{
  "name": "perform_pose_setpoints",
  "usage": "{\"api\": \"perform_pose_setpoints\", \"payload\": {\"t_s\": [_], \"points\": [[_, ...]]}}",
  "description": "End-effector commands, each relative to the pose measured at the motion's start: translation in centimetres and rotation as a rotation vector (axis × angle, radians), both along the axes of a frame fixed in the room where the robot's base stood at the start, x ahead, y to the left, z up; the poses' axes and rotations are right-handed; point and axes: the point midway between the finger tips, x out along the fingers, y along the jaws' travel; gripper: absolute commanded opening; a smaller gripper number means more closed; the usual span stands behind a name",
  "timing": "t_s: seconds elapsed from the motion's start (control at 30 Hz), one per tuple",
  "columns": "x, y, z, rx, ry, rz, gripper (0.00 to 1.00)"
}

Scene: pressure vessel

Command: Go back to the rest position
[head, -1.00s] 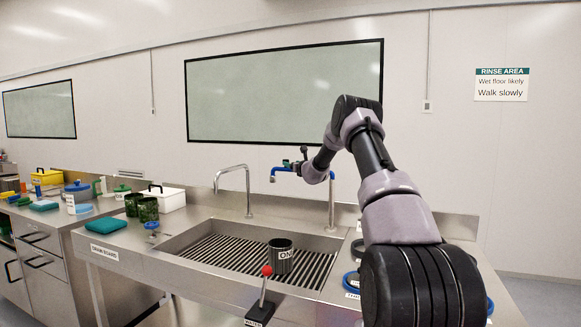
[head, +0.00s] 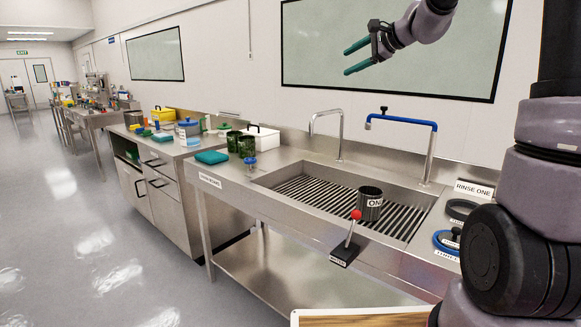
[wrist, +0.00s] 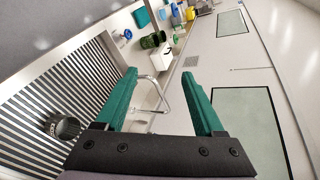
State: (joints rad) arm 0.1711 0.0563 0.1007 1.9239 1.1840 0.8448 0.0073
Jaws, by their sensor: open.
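My gripper (head: 357,57) is raised high above the back of the sink, in front of the large wall panel. Its two green fingers are spread apart with nothing between them; the wrist view also shows the fingers (wrist: 165,100) open and empty. A dark cup (head: 369,207) with an "ON" label stands upright on the slatted rack of the sink (head: 300,192). It also shows at the lower left of the wrist view (wrist: 68,127), well apart from my gripper.
A blue-topped tap (head: 402,122) and a plain tap (head: 326,118) rise behind the sink. A lever with a red knob (head: 356,215) is at the front edge. Green jars, a teal sponge (head: 211,157) and a white box (head: 262,138) stand at left. The floor at left is clear.

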Motion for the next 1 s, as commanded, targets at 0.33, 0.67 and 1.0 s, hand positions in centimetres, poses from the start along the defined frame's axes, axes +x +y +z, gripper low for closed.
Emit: {"api": "perform_pose_setpoints", "payload": {"t_s": [0.33,0.67,1.0], "points": [[-20.6,-0.6,-3.0,-0.608,-0.074,0.274,0.7],[-32.5,-5.7,-8.1,-1.039,-0.112,0.417,0.7],[-34.0,-6.8,-9.0,-1.11,-0.114,0.438,0.7]]}}
